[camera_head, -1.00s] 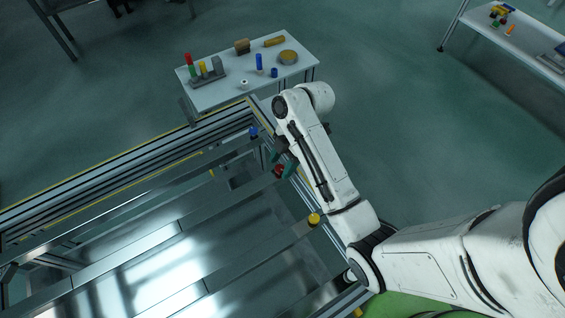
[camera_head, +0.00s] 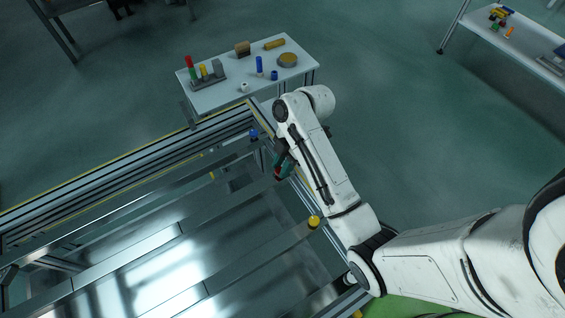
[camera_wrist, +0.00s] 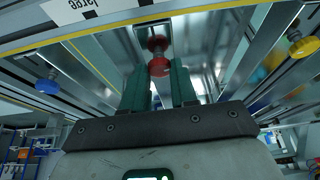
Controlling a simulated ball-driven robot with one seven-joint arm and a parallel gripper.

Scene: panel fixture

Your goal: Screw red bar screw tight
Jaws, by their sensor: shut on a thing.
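The red bar screw (camera_wrist: 158,66) shows in the wrist view as a round red head between my fingertips, with a second red disc just above it against the metal bar; I cannot tell whether that disc is a reflection. My gripper (camera_wrist: 158,74) has two dark green fingers, one on each side of the red head, and is shut on it. In the head view my gripper (camera_head: 283,168) is at the fixture's right side, and its fingers hide nearly all of the screw. How deep the screw sits cannot be seen.
A blue knob (camera_head: 254,133) and a yellow knob (camera_head: 314,221) sit on bars either side of my gripper. The panel fixture's metal bars (camera_head: 130,248) run to the left. A white table (camera_head: 225,95) with coloured parts stands behind.

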